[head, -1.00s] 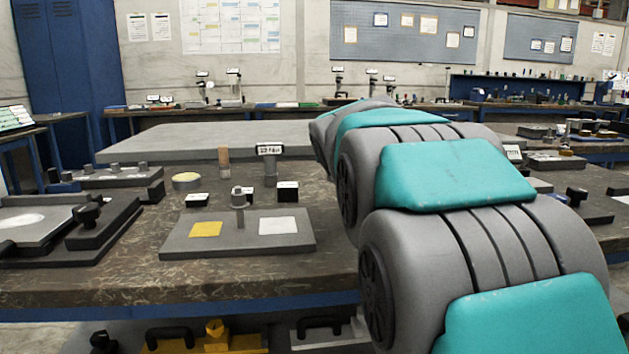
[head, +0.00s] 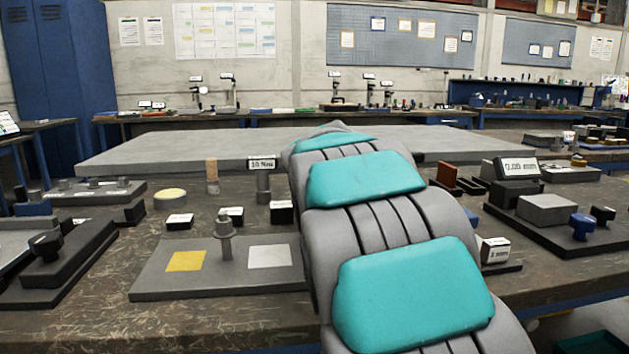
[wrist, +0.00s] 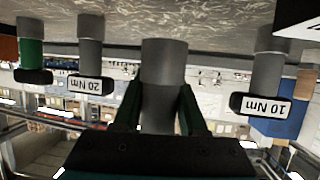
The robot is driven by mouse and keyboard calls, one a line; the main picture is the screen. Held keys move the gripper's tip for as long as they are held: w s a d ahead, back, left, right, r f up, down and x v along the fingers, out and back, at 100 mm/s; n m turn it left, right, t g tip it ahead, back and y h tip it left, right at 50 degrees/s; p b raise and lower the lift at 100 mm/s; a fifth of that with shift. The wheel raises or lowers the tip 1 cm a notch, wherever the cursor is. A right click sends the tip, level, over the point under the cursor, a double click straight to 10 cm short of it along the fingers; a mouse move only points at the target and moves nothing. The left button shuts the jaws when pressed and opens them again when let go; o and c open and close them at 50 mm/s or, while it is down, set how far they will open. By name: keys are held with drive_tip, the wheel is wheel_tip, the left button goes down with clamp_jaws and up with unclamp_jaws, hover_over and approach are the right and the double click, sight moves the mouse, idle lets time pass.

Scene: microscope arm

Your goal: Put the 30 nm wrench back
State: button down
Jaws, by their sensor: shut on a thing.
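In the wrist view, which is upside down, my gripper (wrist: 160,102) is shut on a thick grey cylinder (wrist: 165,65), with one dark finger on each side. No label shows on this held tool, so I cannot read whether it is the 30 Nm wrench. Its far end is close to the grey surface; I cannot tell whether it touches. A 20 Nm tool (wrist: 90,85) stands on one side and a 10 Nm tool (wrist: 262,105) on the other, both apart from it. In the head view the 10 Nm tool (head: 263,183) stands left of my arm, which hides my gripper.
In the head view, a plate (head: 150,283) with yellow and white squares lies in front. A digital readout (head: 517,168) and a blue knob (head: 583,225) are at right. A raised grey slab (head: 180,148) lies behind.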

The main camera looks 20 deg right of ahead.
drive_tip(key=w, duration=0.2)
drive_tip(key=w+d, duration=0.1)
drive_tip(key=w, duration=0.4)
drive_tip(key=shift+d+f+p, duration=0.25)
drive_tip(key=shift+d+p, duration=0.15)
drive_tip(key=shift+f, duration=1.75)
drive_tip(key=shift+f, duration=0.25)
drive_tip(key=shift+c, duration=2.3)
unclamp_jaws()
drive_tip(key=shift+r, duration=0.1)
drive_tip(key=shift+r, duration=0.15)
drive_tip(key=b+v, duration=0.1)
drive_tip(key=v, duration=1.1)
